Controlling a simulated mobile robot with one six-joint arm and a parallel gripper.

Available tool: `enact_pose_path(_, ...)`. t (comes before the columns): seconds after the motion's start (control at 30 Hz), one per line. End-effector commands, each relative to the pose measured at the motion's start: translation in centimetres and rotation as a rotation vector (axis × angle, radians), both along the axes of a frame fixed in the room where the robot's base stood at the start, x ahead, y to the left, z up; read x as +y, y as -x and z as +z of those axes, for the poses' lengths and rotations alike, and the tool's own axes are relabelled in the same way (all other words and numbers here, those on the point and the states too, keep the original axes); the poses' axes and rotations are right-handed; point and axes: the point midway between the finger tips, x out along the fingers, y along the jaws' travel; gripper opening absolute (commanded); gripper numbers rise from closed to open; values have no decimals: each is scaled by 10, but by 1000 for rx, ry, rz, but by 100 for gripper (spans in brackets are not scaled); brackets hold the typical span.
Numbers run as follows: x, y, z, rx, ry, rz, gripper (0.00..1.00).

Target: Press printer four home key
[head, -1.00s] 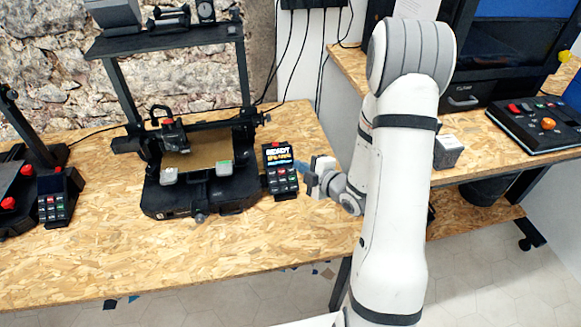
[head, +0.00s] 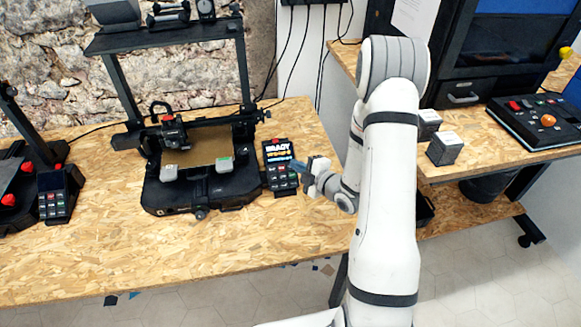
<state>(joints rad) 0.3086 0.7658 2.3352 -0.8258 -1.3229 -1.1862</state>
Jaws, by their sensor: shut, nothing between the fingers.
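A black 3D printer (head: 207,188) with a tan bed stands at the middle of the wooden table. At its right is a control panel (head: 277,151) with a lit screen and a block of small coloured keys (head: 281,178) below it. My gripper (head: 294,165) is shut and empty, its blue-grey fingertips at the right edge of the panel, just below the screen. They overlap the upper right keys in this view. I cannot tell whether they touch a key. The key labels and the printer's number are too small to read.
Another printer's keypad (head: 54,196) stands at the far left of the table. Grey boxes (head: 445,148) and a black button console (head: 537,121) sit on the right-hand bench. The table front (head: 180,255) is bare.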

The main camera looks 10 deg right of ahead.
Motion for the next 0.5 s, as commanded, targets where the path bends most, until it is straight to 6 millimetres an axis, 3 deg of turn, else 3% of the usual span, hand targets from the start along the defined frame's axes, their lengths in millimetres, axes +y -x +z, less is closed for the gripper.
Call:
enact_pose_path(0.2,0,-16,-25,-2,2,2,0)
enact_pose_path(0.5,0,-23,-30,0,1,0,0)
